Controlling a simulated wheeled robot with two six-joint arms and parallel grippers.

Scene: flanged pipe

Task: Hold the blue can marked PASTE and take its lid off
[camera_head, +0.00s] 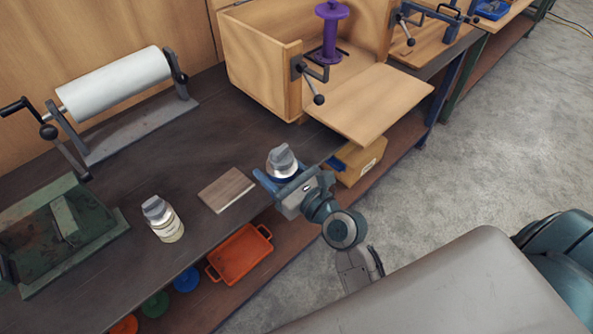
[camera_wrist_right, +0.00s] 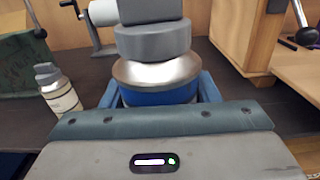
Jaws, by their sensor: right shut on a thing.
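The blue can (camera_wrist_right: 160,95) stands upright between the fingers of my right gripper (camera_head: 277,178), at the front edge of the dark bench. The right gripper is shut on it; in the wrist view a blue finger shows on each side of the can body. Its grey knobbed lid (camera_head: 283,161) sits on top, above a silvery shoulder; the lid also shows large in the right wrist view (camera_wrist_right: 153,40). The PASTE marking is not visible. My left gripper is not in either view.
A cream can with a grey lid (camera_head: 164,220) stands to the left on the bench. A flat wooden block (camera_head: 227,189) lies between the cans. A wooden box with its flap down (camera_head: 370,103) is behind right. An orange tray (camera_head: 239,254) is on the lower shelf.

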